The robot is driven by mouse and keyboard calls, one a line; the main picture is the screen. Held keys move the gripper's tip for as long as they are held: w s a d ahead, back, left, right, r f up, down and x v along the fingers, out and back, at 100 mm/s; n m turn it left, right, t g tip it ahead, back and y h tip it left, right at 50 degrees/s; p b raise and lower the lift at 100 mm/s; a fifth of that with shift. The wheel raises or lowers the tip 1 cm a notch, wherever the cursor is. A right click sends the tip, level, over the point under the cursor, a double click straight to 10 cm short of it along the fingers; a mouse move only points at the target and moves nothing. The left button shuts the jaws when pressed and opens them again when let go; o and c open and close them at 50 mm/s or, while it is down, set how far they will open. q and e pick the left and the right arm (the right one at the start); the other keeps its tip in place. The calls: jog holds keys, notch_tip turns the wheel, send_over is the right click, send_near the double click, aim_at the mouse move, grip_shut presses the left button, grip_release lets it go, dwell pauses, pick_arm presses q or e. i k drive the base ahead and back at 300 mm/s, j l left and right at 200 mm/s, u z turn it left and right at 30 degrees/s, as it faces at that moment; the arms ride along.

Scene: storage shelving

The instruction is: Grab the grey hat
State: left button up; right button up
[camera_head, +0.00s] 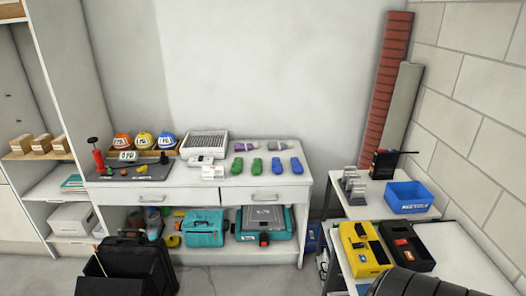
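Three small caps stand in a row on a wooden holder at the back left of the white desk: an orange cap (122,141), a yellow cap (144,139) and a blue cap (166,140), each with a pale front. I cannot make out a clearly grey hat in the head view. Neither of my grippers shows in the picture.
The white desk (240,182) also holds a grey slatted device (206,144), green and blue shoe-like items and a dark mat (131,171). A black case (139,258) stands before it. A cart with a blue bin (408,197) is at right.

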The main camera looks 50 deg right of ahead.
aim_at(272, 146)
jog(key=i+l, duration=1.3)
jog(key=i+l+z, duration=0.45)
jog(key=i+z, duration=0.4)
jog(key=i, duration=0.15)
